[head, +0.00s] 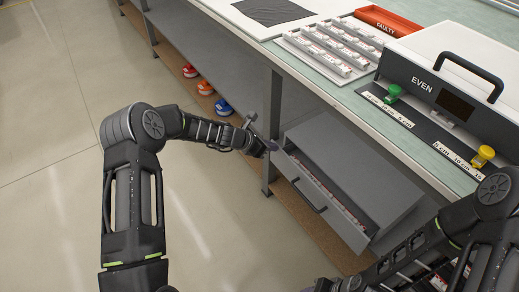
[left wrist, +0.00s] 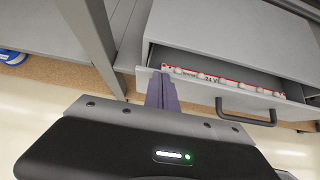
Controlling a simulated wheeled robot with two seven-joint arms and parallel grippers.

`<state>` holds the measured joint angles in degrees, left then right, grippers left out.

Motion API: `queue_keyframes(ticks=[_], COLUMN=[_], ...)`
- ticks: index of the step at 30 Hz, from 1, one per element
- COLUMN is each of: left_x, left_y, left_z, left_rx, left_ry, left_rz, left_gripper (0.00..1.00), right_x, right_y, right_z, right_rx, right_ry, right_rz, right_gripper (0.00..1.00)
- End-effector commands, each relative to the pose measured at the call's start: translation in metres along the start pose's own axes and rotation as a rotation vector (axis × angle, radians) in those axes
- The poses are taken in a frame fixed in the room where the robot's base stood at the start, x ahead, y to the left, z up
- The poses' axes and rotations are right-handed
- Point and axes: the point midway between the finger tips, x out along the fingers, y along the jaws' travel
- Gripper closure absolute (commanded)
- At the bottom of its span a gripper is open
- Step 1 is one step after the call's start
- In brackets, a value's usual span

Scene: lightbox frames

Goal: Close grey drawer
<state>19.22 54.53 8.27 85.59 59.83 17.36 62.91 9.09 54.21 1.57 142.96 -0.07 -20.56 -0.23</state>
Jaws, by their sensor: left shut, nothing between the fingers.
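The grey drawer (head: 318,196) stands partly pulled out under the workbench in the head view. Its front panel bears a dark bar handle (head: 308,197), and a row of white and red items lies inside behind the front. In the left wrist view the drawer front (left wrist: 197,91) and its handle (left wrist: 246,116) also show. My left gripper (head: 270,146) is shut and empty, at the upper left end of the drawer front. Its fingertips show in the left wrist view (left wrist: 162,90), close to the front's left corner; contact cannot be told. My right gripper (head: 326,286) is barely visible at the bottom edge.
A bench leg (head: 272,125) stands just left of the drawer. The bench top holds a tray of parts (head: 335,45), a red bin (head: 388,21) and a grey box marked EVEN (head: 445,85). Colored items sit on a low shelf. The floor (head: 60,120) at left is clear.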

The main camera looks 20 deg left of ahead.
Motion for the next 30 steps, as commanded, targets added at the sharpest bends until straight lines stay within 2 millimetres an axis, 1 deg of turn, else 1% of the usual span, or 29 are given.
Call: queue_keyframes(ticks=[1,6,12,25,30], left_x=[0.005,0.022,0.034,0.036,0.034], left_y=[-0.001,-0.001,-0.001,0.0,0.001], left_z=[0.006,0.021,0.029,0.034,0.032], left_rx=[0.002,0.001,0.0,-0.001,0.0], left_ry=[0.002,0.003,0.003,-0.003,-0.003], left_rz=[-0.002,-0.001,-0.001,0.001,0.0], left_gripper=[1.0,1.0,1.0,1.0,1.0], right_x=[-0.005,-0.012,-0.015,-0.015,-0.015], right_y=[-0.002,-0.005,-0.006,-0.006,-0.006], right_z=[0.0,0.0,0.0,0.0,0.0], right_rx=[0.0,0.0,0.0,0.0,0.0], right_ry=[0.0,0.0,-0.001,-0.001,-0.001], right_rz=[0.0,0.0,0.0,0.0,0.0], right_gripper=[0.51,0.51,0.51,0.51,0.51])
